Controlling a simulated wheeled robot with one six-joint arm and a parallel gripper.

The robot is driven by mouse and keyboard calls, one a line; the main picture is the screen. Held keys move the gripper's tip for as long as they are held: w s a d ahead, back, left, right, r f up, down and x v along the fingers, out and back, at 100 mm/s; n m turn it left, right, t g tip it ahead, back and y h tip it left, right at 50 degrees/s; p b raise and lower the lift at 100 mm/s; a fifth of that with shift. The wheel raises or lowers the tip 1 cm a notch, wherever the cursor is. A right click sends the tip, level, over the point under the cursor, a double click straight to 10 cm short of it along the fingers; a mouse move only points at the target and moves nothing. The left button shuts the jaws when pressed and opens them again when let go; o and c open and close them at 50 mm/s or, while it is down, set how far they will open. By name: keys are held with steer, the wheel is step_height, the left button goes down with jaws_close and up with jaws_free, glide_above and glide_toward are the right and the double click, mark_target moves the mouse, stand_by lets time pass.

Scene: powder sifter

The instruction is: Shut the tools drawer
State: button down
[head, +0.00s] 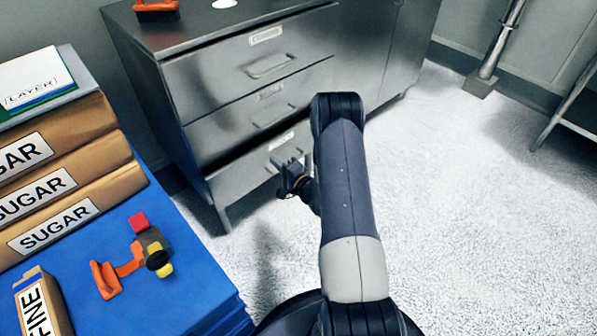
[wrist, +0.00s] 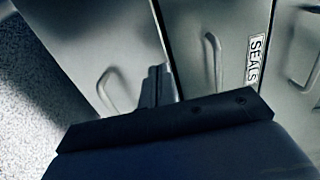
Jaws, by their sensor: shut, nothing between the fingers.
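A grey metal cabinet has three stacked drawers: top (head: 215,75), middle (head: 225,118) and bottom (head: 240,178). In the wrist view the middle drawer (wrist: 232,25) carries a SEALS label (wrist: 256,58); the bottom drawer (wrist: 100,35) is to its left. I cannot read a tools label on any drawer. In the wrist view the fingers (wrist: 158,82) overlap that front; contact is unclear.
A blue platform (head: 195,285) at left holds SUGAR boxes (head: 68,200), a FINE box (head: 42,305) and an orange tool (head: 130,262). Another orange object (head: 155,6) lies on the cabinet. Pale floor (head: 480,220) is clear at right; a metal post (head: 495,45) stands beyond.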

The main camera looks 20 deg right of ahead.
mark_target(262, 150)
steer(key=shift+b+x, duration=0.4)
steer(key=shift+x, duration=1.9)
steer(key=b+x, duration=0.2)
steer(key=x, duration=0.2)
steer(key=shift+f, duration=0.2)
steer(key=shift+w+r, duration=0.1)
steer(key=shift+w, duration=0.25)
steer(key=shift+r, duration=0.25)
steer(key=shift+a, duration=0.1)
